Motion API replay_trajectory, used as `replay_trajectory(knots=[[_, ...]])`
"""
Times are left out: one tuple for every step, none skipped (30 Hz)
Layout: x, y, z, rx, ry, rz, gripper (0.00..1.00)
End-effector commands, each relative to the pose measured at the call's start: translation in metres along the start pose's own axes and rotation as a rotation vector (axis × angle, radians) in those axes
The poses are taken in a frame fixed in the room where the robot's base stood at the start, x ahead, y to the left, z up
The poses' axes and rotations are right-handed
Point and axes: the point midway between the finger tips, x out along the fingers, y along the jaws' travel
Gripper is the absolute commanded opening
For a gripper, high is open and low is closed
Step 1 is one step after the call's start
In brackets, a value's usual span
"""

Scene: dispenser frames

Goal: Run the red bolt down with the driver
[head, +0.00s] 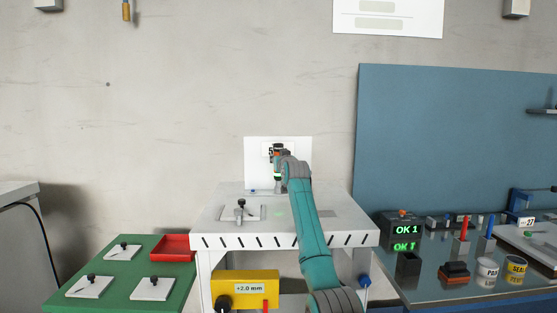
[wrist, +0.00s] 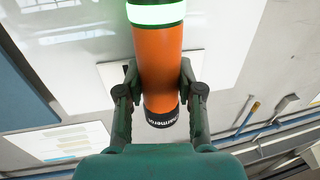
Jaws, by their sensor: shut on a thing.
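My gripper (wrist: 160,92) is shut around an orange driver (wrist: 162,62) in the wrist view, one finger on each side. The driver has a black end cap with lettering and a glowing green-white ring. In the head view the driver (head: 277,151) is small and looks upright above the back of the white table (head: 335,238), in front of a white upright panel (head: 300,146). My arm covers part of that area. I cannot make out the red bolt in either view, nor whether the driver's tip touches anything.
A plate with a dark-knobbed clamp (head: 240,212) sits on the table's left. A green bench with several knobbed plates and a red tray (head: 173,246) stands left. At right, a dark bench holds a green "OK 1" display (head: 406,230) and cups. A yellow "+2.0 mm" box (head: 236,287) is in front.

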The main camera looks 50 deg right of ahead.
Motion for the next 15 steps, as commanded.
replay_trajectory(knots=[[0.001,0.000,0.004,0.000,-0.009,0.000,0.00],[0.001,0.000,0.002,0.000,-0.009,0.000,0.00],[0.001,0.000,0.001,0.000,-0.009,0.000,0.00],[0.001,0.000,-0.001,0.000,-0.008,0.000,0.00],[0.001,0.000,-0.003,0.000,-0.008,0.000,0.00],[0.001,0.000,-0.006,0.000,-0.007,0.000,0.00],[0.001,0.000,-0.007,0.000,-0.006,0.000,0.00],[0.001,0.000,-0.009,0.000,-0.005,0.000,0.00],[0.000,0.000,-0.012,0.000,-0.004,0.000,0.00],[0.000,0.000,-0.014,0.000,-0.003,0.000,0.00],[0.000,0.000,-0.016,0.000,-0.003,0.000,0.00],[0.000,0.000,-0.018,0.000,-0.002,0.000,0.00],[0.000,0.000,-0.020,0.000,-0.001,0.000,0.00],[0.000,0.000,-0.022,0.000,0.000,0.000,0.00],[0.000,0.000,-0.024,0.000,0.000,0.000,0.00]])
